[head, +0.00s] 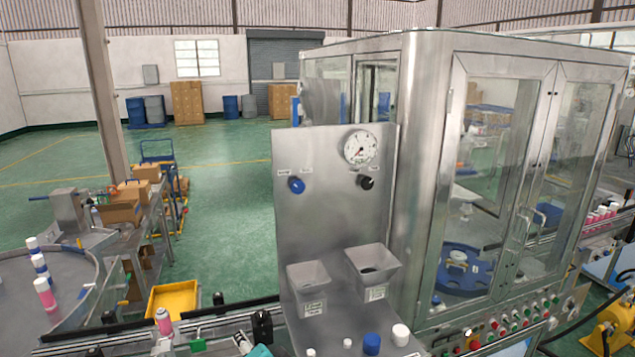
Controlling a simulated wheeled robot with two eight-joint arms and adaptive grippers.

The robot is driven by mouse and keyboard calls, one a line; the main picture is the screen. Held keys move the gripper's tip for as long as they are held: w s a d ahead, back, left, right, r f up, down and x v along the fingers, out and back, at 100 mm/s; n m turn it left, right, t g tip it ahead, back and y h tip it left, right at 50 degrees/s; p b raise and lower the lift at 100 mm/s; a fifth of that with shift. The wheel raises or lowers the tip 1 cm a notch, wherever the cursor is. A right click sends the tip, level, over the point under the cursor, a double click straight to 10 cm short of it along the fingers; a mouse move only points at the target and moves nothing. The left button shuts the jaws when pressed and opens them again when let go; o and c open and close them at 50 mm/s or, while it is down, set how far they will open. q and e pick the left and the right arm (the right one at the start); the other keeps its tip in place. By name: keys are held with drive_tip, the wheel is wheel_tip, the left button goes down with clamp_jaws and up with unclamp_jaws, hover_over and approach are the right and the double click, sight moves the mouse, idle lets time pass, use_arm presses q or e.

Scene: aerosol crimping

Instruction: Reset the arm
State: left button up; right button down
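Neither of my grippers shows clearly in the head view. A steel panel (330,190) stands in the middle with a round gauge (361,147), a blue knob (296,185) and a black knob (367,182). Two grey hoppers sit on it, a left one (309,286) and a right one (373,267). On the ledge below are a blue cap (371,344), a white cap (400,334) and smaller white parts. A small teal and dark piece (262,350) is cut off at the bottom edge; I cannot tell what it is.
A steel and glass machine cabinet (428,180) fills the right side. A conveyor runs along the bottom left, with a pink can (163,320) by it. A yellow bin (172,297) is behind. Green floor lies open behind.

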use_arm(q)
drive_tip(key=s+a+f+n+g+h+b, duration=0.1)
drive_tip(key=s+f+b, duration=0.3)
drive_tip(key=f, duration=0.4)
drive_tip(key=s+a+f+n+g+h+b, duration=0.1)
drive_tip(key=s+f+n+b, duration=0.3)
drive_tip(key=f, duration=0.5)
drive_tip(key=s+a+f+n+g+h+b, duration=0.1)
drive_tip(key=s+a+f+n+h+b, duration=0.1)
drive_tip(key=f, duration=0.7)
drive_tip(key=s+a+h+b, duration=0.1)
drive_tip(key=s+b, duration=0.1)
drive_tip(key=b, duration=0.1)
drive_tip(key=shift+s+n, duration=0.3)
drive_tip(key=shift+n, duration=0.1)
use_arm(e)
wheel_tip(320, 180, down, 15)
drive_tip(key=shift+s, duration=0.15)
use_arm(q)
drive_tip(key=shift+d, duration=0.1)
